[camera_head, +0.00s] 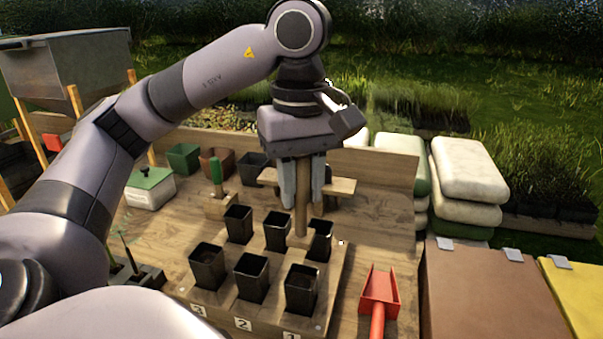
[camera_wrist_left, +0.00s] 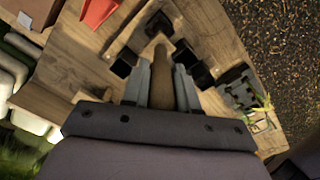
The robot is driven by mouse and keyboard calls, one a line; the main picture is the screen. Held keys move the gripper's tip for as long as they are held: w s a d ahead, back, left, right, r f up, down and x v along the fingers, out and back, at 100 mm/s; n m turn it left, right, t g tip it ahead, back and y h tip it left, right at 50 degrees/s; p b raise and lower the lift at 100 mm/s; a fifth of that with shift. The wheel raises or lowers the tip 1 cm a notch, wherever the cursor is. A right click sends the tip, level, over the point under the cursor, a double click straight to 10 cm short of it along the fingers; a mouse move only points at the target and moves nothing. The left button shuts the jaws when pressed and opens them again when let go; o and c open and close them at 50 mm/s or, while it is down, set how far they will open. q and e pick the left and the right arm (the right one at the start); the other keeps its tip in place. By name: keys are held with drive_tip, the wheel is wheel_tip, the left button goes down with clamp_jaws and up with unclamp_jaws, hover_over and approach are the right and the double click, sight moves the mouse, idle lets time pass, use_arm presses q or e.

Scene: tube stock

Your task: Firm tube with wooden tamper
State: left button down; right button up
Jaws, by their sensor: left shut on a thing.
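My left gripper (camera_head: 302,195) is shut on the wooden tamper (camera_head: 302,205), a round wooden rod that hangs upright with its lower end by the back row of tubes. The tamper also shows between the fingers in the left wrist view (camera_wrist_left: 161,85). Black square tubes stand in two rows in a wooden rack (camera_head: 225,308). The back row has a left tube (camera_head: 238,225), a middle tube (camera_head: 277,231) and a right tube (camera_head: 319,241). The tamper's end overlaps the right tube's left side in the picture; I cannot tell whether it is inside. My right gripper is not in view.
A red scoop (camera_head: 379,297) lies right of the rack. A green-handled tool (camera_head: 216,180) stands in a wooden holder behind it. A green-lidded box (camera_head: 150,187) and several pots (camera_head: 183,158) stand at the back left. Stacked sacks (camera_head: 468,170) stand at the right.

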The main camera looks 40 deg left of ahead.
sight(301, 234)
use_arm(q)
drive_tip(key=shift+f+b, duration=1.2)
drive_tip(key=shift+f, duration=0.2)
drive_tip(key=shift+f+b, duration=0.9)
drive_tip(key=shift+f, duration=0.4)
drive_tip(key=shift+f+b, duration=0.4)
drive_tip(key=shift+f, duration=0.35)
drive_tip(key=shift+f, duration=0.15)
drive_tip(key=shift+f+b, duration=0.7)
drive_tip(key=shift+f, duration=0.05)
